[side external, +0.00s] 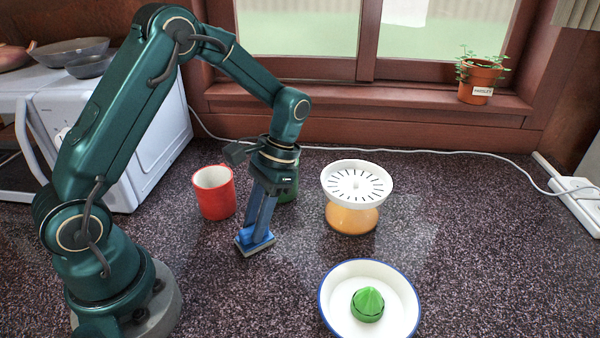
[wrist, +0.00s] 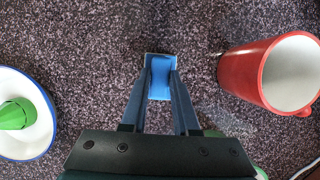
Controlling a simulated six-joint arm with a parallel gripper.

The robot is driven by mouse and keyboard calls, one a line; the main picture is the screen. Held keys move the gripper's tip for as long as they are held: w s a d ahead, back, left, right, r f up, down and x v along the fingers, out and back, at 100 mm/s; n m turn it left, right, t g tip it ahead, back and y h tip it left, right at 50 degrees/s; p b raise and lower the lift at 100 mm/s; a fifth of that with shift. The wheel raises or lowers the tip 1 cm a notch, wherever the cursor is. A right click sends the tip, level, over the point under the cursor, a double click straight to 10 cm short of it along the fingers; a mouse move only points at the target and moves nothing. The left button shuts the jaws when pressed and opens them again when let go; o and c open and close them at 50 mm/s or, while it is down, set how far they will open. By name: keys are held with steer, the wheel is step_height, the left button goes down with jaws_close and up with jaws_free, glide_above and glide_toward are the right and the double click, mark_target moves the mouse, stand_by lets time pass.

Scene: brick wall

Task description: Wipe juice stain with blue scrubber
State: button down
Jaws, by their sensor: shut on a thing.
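The blue scrubber (side external: 255,240) has a blue handle and a pale grey pad underneath. My gripper (side external: 262,222) is shut on it and points down, with the pad at or just above the dark speckled countertop; I cannot tell if it touches. In the wrist view the scrubber (wrist: 161,78) sits between the fingertips of my gripper (wrist: 161,72). No clear juice stain shows. A faint lighter patch (side external: 405,235) lies on the counter to the right of the juicer and may be only reflected light.
A red mug (side external: 214,192) stands left of my gripper, a green object (side external: 289,188) just behind it. A white-topped juicer with orange juice (side external: 352,217) stands right. A blue-rimmed bowl (side external: 326,296) holds a green reamer (side external: 368,304). A white cable runs along the back; the front-left counter is clear.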

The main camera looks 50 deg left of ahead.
steer(key=shift+s+a, duration=0.15)
steer(key=shift+a, duration=0.2)
steer(key=shift+w, duration=0.35)
steer(key=shift+w+d, duration=3.35)
steer(key=shift+d, duration=0.1)
steer(key=shift+s+a, duration=3.4)
steer(key=shift+a, duration=0.05)
steer(key=shift+s+a+r, duration=0.1)
steer(key=shift+r, duration=4)
